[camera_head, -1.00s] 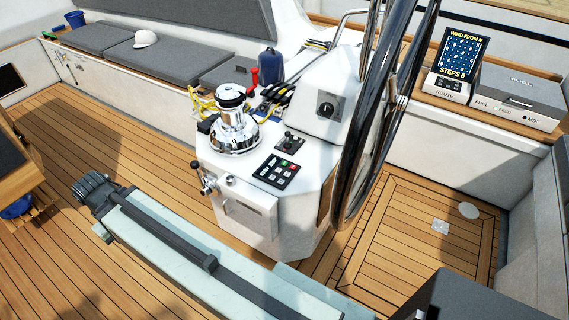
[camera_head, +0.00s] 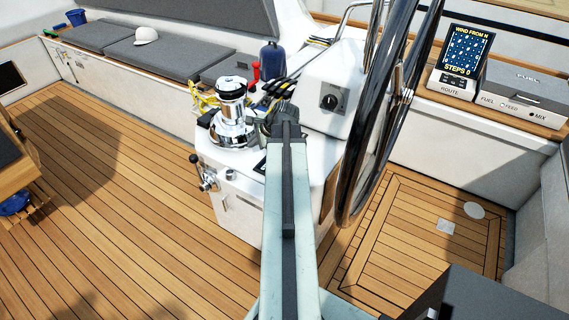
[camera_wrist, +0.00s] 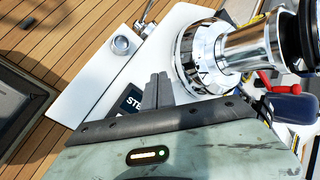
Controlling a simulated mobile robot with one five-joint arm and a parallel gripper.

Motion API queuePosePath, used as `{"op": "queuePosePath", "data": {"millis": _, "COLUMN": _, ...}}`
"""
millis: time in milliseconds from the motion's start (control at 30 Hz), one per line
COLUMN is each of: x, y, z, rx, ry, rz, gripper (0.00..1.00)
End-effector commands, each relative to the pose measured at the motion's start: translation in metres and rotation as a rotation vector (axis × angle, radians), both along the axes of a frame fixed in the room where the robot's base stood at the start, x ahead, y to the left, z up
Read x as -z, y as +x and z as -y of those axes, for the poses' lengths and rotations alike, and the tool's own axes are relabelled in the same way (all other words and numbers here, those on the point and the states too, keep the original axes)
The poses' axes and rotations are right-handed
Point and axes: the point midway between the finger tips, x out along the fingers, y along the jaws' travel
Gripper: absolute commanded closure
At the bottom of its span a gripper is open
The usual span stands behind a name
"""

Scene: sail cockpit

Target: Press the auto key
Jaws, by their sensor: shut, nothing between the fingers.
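The dark keypad (camera_head: 260,167) on the white console is almost wholly behind my arm in the head view; only its left corner shows. The auto key cannot be made out in either view. My gripper (camera_head: 281,112) is above the console top, just right of the chrome winch (camera_head: 232,122). In the wrist view my gripper (camera_wrist: 157,84) is shut and empty, with its fingers beside the visible keypad part. Whether it touches the console cannot be told.
The large steering wheel (camera_head: 382,110) stands close to the right of my arm. A white housing with a round knob (camera_head: 329,102) is behind the gripper. A lever (camera_head: 203,170) sticks out at the console's left. The wooden deck (camera_head: 120,200) at left is open.

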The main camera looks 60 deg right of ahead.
Motion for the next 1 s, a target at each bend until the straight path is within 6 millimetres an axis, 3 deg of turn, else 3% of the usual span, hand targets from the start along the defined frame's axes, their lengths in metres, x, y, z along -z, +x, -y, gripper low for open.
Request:
{"op": "queuePosePath", "data": {"millis": 33, "x": 0.001, "y": -0.020, "z": 0.027, "rx": 0.101, "ry": 0.029, "rz": 0.032, "gripper": 1.00}}
{"op": "queuePosePath", "data": {"millis": 100, "x": -0.002, "y": -0.044, "z": 0.056, "rx": 0.223, "ry": 0.071, "rz": 0.079, "gripper": 1.00}}
{"op": "queuePosePath", "data": {"millis": 200, "x": -0.006, "y": -0.070, "z": 0.084, "rx": 0.349, "ry": 0.114, "rz": 0.131, "gripper": 1.00}}
{"op": "queuePosePath", "data": {"millis": 300, "x": -0.009, "y": -0.084, "z": 0.098, "rx": 0.416, "ry": 0.138, "rz": 0.160, "gripper": 1.00}}
{"op": "queuePosePath", "data": {"millis": 767, "x": -0.008, "y": -0.089, "z": 0.102, "rx": 0.438, "ry": 0.147, "rz": 0.170, "gripper": 1.00}}
{"op": "queuePosePath", "data": {"millis": 1000, "x": 0.014, "y": -0.088, "z": 0.102, "rx": 0.437, "ry": 0.147, "rz": 0.169, "gripper": 1.00}}
